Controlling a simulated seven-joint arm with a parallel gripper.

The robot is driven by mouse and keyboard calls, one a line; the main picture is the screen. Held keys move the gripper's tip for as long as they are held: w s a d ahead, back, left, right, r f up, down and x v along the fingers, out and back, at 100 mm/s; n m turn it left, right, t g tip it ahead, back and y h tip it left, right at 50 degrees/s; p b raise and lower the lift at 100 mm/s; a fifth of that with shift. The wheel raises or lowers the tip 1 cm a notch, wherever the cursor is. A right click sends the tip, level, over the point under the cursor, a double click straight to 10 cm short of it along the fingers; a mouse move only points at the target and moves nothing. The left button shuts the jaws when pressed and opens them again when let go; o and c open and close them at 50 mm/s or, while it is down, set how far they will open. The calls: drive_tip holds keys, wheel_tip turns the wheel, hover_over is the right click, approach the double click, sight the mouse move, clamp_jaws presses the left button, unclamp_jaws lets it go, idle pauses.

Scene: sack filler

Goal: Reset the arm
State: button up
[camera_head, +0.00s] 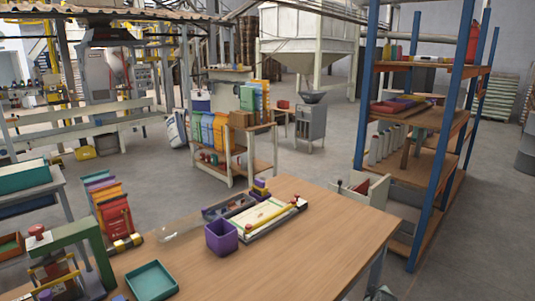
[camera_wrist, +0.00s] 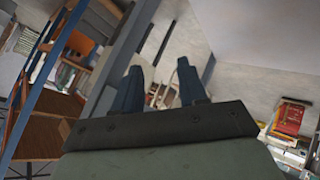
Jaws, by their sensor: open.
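My gripper (camera_wrist: 159,82) shows in the wrist view, with its two dark blue fingers apart and nothing seen between them. It points out into the hall, away from any tabletop, and the view is tilted. The wooden table (camera_head: 300,255) fills the lower middle of the head view. I cannot make out my gripper clearly in the head view.
On the table are a purple bin (camera_head: 221,237), a teal tray (camera_head: 151,281), a pale board with a yellow bar (camera_head: 262,214) and a green press-like frame (camera_head: 80,240). A blue-post shelf (camera_head: 430,190) stands at right. The table's right part is bare.

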drive_tip(key=s+a+f+m+g+y, duration=0.15)
drive_tip(key=s+a+f+g, duration=0.25)
drive_tip(key=s+a+f, duration=0.7)
drive_tip(key=s+a+f+m+g+y, duration=0.15)
drive_tip(key=s+a+f+g, duration=0.35)
drive_tip(key=s+f, duration=0.55)
drive_tip(key=s+a+f+m+g, duration=0.1)
drive_tip(key=s+a+g, duration=0.2)
drive_tip(key=s, duration=1.1)
drive_tip(key=s+a+f+m+g, duration=0.1)
drive_tip(key=s+a+g, duration=0.3)
drive_tip(key=s, duration=1.1)
drive_tip(key=shift+s+a+m, duration=0.2)
drive_tip(key=shift+a+m, duration=0.1)
drive_tip(key=shift+a, duration=0.2)
